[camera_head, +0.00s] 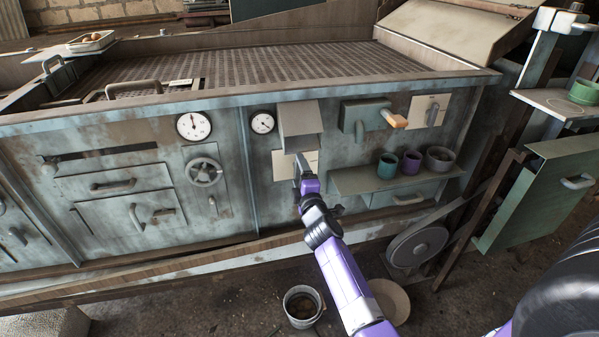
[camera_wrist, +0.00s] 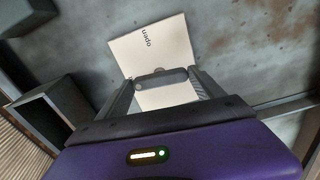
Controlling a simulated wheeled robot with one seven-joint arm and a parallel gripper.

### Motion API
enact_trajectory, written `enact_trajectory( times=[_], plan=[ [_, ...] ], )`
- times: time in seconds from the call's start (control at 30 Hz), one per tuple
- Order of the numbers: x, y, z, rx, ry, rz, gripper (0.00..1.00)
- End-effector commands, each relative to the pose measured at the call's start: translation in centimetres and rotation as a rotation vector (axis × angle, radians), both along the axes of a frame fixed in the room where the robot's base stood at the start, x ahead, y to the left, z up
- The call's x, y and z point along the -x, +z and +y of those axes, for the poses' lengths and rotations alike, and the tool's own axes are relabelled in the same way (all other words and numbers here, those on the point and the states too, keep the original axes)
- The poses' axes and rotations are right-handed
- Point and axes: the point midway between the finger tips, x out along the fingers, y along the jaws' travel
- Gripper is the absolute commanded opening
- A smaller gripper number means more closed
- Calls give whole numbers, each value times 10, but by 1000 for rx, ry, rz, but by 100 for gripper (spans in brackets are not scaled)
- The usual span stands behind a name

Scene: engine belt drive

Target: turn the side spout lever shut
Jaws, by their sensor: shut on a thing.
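A grey lever (camera_wrist: 162,78) lies across a cream plate (camera_wrist: 155,48) marked "open" in the wrist view. My gripper (camera_wrist: 162,84) is shut on this lever, with one finger at each side of it. In the head view, my gripper (camera_head: 299,163) reaches the cream plate (camera_head: 283,167) on the machine's front, just below a grey box-shaped spout (camera_head: 300,122). The arm and gripper hide the lever there. The lower part of the plate is partly hidden in the wrist view.
A green box with an orange-tipped handle (camera_head: 393,119) and another levered plate (camera_head: 432,109) are to the right. A shelf (camera_head: 350,182) with several cups (camera_head: 387,166) juts out at lower right. Gauges (camera_head: 193,126) and a handwheel (camera_head: 204,172) are left. A bucket (camera_head: 302,306) stands on the floor.

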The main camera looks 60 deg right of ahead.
Motion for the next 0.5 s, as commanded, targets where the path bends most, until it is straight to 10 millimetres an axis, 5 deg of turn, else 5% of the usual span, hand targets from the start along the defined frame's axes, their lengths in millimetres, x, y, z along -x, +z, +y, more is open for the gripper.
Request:
enact_trajectory(
  times=[0.5],
  plan=[
    [0,-2,1,65,1,79,37]
  ],
)
